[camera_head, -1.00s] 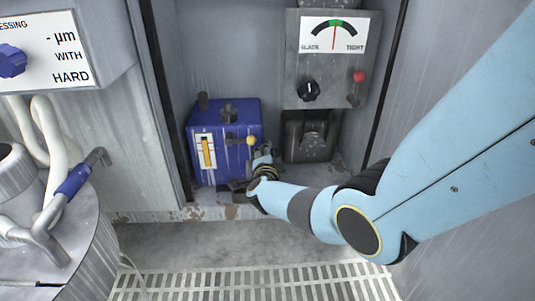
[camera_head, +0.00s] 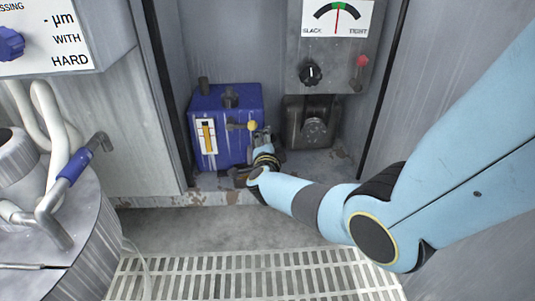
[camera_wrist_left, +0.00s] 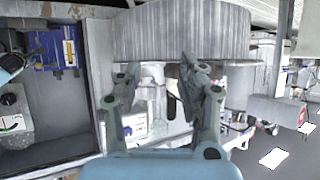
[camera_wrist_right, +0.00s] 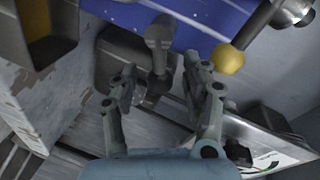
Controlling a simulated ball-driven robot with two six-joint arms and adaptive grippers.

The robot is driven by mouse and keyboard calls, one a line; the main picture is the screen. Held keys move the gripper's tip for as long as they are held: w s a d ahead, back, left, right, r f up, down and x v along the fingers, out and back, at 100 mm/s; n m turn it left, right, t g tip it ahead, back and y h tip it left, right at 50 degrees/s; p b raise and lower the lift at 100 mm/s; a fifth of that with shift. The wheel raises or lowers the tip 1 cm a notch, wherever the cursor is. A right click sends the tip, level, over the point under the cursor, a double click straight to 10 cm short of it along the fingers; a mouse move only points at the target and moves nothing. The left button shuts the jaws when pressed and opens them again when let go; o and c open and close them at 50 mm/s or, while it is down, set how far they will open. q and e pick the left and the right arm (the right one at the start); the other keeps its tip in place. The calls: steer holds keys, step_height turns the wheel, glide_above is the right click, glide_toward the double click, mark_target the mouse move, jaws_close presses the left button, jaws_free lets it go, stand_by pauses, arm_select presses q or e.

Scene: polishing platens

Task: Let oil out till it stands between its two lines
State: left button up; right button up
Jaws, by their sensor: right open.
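The blue oil box (camera_head: 240,104) stands at the back of the bay. Its white gauge plate (camera_head: 198,142) has an upright window with a yellow oil column (camera_head: 208,137); the two lines are too small to read against it. A yellow-knobbed lever (camera_head: 252,125) sticks out from its front. My right gripper (camera_wrist_right: 160,70) is open just below and right of that knob. A grey tap-like handle (camera_wrist_right: 160,38) under the box shows between and beyond its fingertips; contact cannot be told. My left gripper (camera_wrist_left: 160,70) is open and empty, away from the box.
A dark metal unit (camera_head: 313,122) stands right of the box. Above it hangs a grey panel (camera_head: 297,70) with a SLACK/TIGHT dial, black knob and red-tipped switch. A drum with a blue-gripped handle (camera_head: 74,168) is at left. A floor grating (camera_head: 250,275) lies in front.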

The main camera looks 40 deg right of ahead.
steer(key=v, duration=1)
